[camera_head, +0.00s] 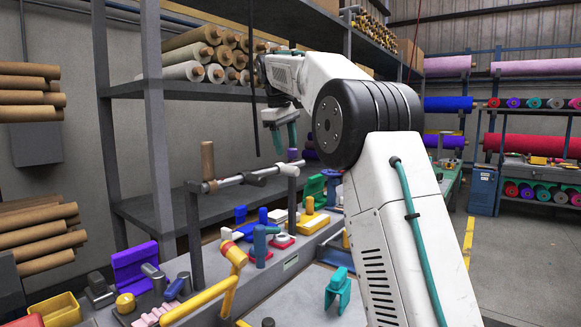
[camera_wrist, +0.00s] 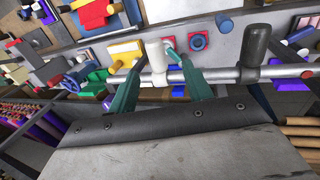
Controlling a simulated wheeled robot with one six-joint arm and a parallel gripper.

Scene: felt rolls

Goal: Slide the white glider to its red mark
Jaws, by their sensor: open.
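The white glider (camera_wrist: 157,62) sits on a thin metal rail (camera_wrist: 222,75) in the wrist view, its rounded grip upward in the picture. My open gripper (camera_wrist: 155,52) has teal fingers on either side of that grip in the picture. I cannot tell whether they touch it. In the head view my gripper (camera_head: 280,137) appears above the rail (camera_head: 230,181), and a small white piece (camera_head: 253,180) shows on the rail. A red mark (camera_wrist: 307,74) shows on the rail near the right edge of the wrist view.
A dark grey glider (camera_wrist: 255,45) stands on the same rail, right of the white one in the wrist view. A tan upright handle (camera_head: 208,160) stands at the rail's left end in the head view. Coloured blocks and pegs crowd the bench. A shelf post (camera_head: 157,130) stands left.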

